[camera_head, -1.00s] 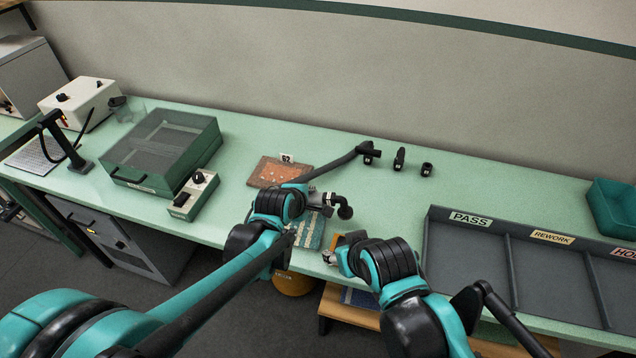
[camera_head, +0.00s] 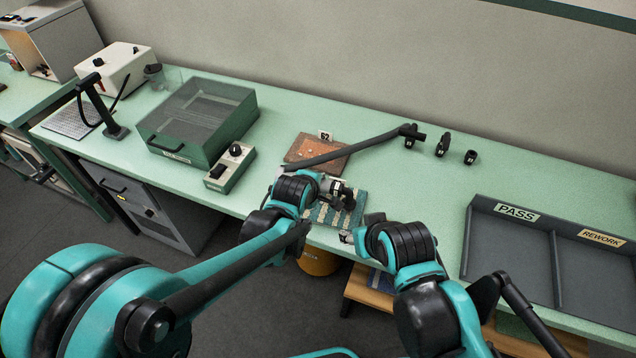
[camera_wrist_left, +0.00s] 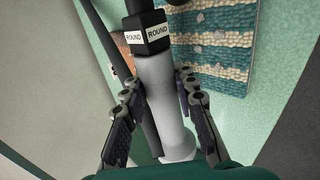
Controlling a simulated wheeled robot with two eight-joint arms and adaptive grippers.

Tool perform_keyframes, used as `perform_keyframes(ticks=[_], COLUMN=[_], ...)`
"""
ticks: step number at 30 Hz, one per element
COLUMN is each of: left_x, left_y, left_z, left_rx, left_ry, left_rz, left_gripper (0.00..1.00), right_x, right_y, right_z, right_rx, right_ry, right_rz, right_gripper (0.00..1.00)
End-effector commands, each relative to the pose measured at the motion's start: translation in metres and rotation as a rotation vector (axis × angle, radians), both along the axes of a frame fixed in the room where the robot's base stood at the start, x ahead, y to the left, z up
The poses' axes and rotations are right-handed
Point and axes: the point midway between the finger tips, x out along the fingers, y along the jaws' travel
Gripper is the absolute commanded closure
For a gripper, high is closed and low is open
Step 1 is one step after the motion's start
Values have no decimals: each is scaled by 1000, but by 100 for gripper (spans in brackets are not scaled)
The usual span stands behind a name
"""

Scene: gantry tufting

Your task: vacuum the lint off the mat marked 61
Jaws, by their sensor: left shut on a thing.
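A teal mat with cream stripes (camera_head: 323,217) lies near the bench's front edge; I see no number on it. Several grey lint clumps (camera_wrist_left: 221,70) show on it in the left wrist view. My left gripper (camera_wrist_left: 158,98) is shut on a pale vacuum wand (camera_wrist_left: 160,90), whose black nozzle block (camera_wrist_left: 148,32) reads ROUND. In the head view the black nozzle end (camera_head: 347,196) is over the mat; I cannot tell whether it touches. My right gripper (camera_head: 347,237) is at the mat's right front corner, its fingers too small to read.
An orange-brown mat tagged 62 (camera_head: 318,150) lies behind, with a dark hose (camera_head: 350,150) crossing it. Several black nozzles (camera_head: 443,144) stand farther back. A control box (camera_head: 231,168) and lidded green box (camera_head: 205,120) are left, a grey sorting tray (camera_head: 510,240) right.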

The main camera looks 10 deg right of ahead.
Motion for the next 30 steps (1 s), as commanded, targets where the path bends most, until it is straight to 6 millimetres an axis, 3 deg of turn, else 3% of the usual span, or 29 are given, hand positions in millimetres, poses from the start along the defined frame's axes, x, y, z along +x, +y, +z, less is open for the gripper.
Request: perform_keyframes(ticks=[5, 18, 30], left_x=[0, -11, 19], left_y=[0, 30, 36], left_z=[-15, -12, -13], left_rx=[0, 0, 0], left_ry=[-1, -1, -1], left_rz=[0, 1, 1], left_gripper=[100, 100, 100], right_x=[0, 0, 0], right_y=[0, 0, 0], right_z=[-13, -5, -6], right_rx=[0, 0, 0], right_ry=[0, 0, 0], right_rz=[0, 0, 0], right_gripper=[52, 52, 52])
